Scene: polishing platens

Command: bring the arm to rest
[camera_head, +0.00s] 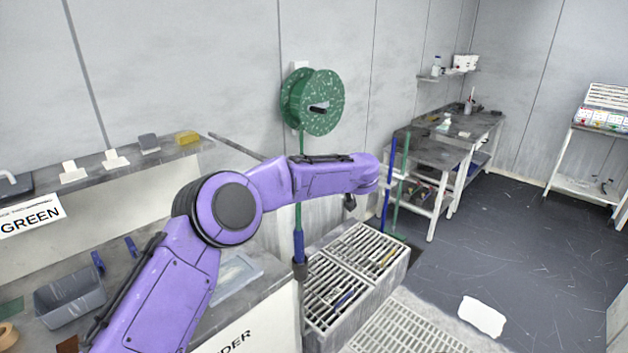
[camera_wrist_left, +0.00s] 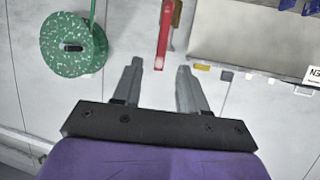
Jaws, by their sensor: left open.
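My left arm, purple, comes in from the lower left in the head view and reaches across to the right, above a slotted crate. My left gripper (camera_wrist_left: 158,82) shows in the left wrist view with its two grey fingers apart and nothing between them. In the head view the fingers are mostly hidden behind the arm's end. My right gripper is in neither view.
A green speckled reel (camera_head: 318,101) hangs on the wall behind my arm. A slotted crate (camera_head: 368,300) stands below the arm's end. A grey bin (camera_head: 70,300) sits on the left bench. Work tables (camera_head: 432,148) stand at the back right. The dark floor (camera_head: 480,235) at right is mostly clear.

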